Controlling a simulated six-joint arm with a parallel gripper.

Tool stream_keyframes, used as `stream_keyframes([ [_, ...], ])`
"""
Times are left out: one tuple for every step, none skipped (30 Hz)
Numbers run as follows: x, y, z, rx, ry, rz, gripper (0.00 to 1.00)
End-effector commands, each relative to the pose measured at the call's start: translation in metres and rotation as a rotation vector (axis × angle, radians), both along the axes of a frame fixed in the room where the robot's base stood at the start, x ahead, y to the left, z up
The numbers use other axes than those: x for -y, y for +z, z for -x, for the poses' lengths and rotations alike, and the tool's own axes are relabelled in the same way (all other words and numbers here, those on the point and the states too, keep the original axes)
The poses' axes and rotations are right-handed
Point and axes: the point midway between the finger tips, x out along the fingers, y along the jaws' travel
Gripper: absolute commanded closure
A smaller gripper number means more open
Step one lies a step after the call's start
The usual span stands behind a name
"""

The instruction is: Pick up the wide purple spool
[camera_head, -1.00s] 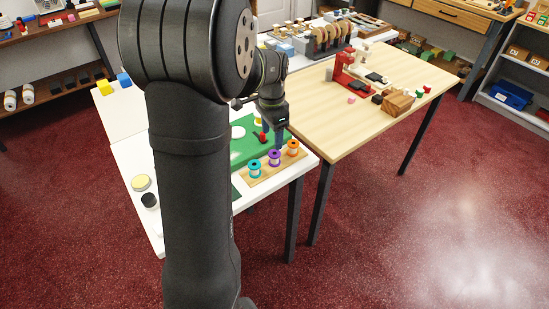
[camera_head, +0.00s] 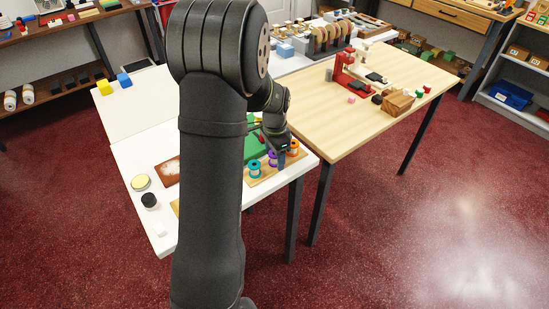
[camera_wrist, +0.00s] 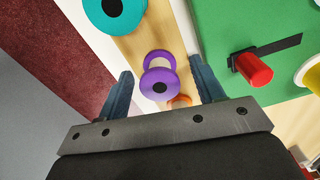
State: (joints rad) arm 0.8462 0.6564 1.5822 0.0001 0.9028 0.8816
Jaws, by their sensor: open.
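The purple spool (camera_wrist: 160,80) stands upright on a narrow wooden board (camera_wrist: 133,47) in the wrist view, seen from above between my two fingers. It also shows in the head view (camera_head: 272,158), partly hidden by my gripper. My gripper (camera_wrist: 162,90) is open and empty, with one finger on each side of the spool. I cannot tell how far the fingertips are above the board. A teal spool (camera_wrist: 116,8) stands on one side of the purple one, and an orange spool (camera_wrist: 180,100) on the other.
A green board (camera_wrist: 245,25) lies beside the wooden board, with a red cylinder (camera_wrist: 254,70) and a black strip on it. The spools stand near the white table's (camera_head: 130,150) edge. A wooden table (camera_head: 310,115) stands to the right.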

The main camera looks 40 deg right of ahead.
Motion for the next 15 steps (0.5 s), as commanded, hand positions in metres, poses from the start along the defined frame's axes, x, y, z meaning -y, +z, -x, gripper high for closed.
stream_keyframes([
  [0.0000,0.0002,0.0000,0.000,0.000,0.000,0.39],
  [0.0000,0.0002,-0.0001,0.000,0.000,0.000,0.44],
  [0.0000,0.0003,-0.0001,0.000,0.000,0.000,0.52],
  [0.0000,0.0003,-0.0001,0.000,0.000,0.000,0.58],
  [0.0000,0.0003,0.0000,0.000,0.000,0.000,0.64],
  [0.0000,0.0004,-0.0001,0.000,0.000,0.000,0.72],
  [-0.0001,0.0004,-0.0001,0.000,0.000,0.000,0.78],
  [-0.0001,0.0004,-0.0001,0.000,0.000,0.000,0.84],
  [-0.0001,0.0005,-0.0001,0.000,0.000,0.000,0.86],
  [0.0000,0.0005,-0.0001,0.000,0.000,0.000,0.86],
  [0.0000,0.0005,-0.0001,0.000,0.000,0.000,0.86],
  [0.0000,0.0006,-0.0001,0.000,0.000,0.000,0.86],
  [0.0000,0.0006,-0.0001,0.000,0.000,0.000,0.86],
  [0.0000,0.0006,-0.0001,0.000,0.000,0.000,0.86],
  [0.0000,0.0007,-0.0001,0.000,0.000,0.000,0.86],
])
